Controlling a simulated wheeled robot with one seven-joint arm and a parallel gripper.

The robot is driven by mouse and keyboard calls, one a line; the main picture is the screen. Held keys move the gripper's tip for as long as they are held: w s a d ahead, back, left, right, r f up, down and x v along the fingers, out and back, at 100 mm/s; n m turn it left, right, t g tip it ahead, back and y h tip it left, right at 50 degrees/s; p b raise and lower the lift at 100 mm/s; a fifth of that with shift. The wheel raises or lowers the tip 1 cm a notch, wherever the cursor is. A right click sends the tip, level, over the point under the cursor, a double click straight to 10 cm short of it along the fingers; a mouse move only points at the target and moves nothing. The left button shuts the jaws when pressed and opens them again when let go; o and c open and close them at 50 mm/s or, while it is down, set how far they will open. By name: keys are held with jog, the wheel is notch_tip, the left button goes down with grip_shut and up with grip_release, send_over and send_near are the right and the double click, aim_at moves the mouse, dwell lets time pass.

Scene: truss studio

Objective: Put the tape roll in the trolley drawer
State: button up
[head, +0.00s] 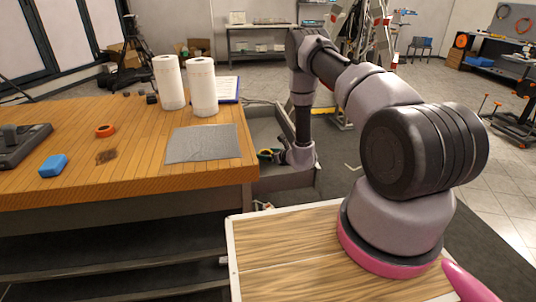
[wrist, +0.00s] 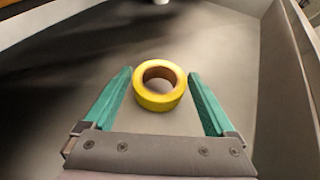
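A yellow tape roll (wrist: 160,98) with a brown core shows in the wrist view, lying flat on the floor of the grey trolley drawer (wrist: 232,45). My gripper (wrist: 160,75) has its two green fingers spread on either side of the roll, with a small gap at each side. In the head view my gripper (head: 268,154) reaches down into the open drawer (head: 288,181), beside the wooden bench. The roll is mostly hidden by my gripper there, with a bit of yellow showing.
The drawer walls stand close around my gripper. A small white object shows at the wrist view's top edge.

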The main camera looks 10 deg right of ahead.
jog(key=shift+s+f, duration=0.2)
jog(key=shift+f, duration=0.05)
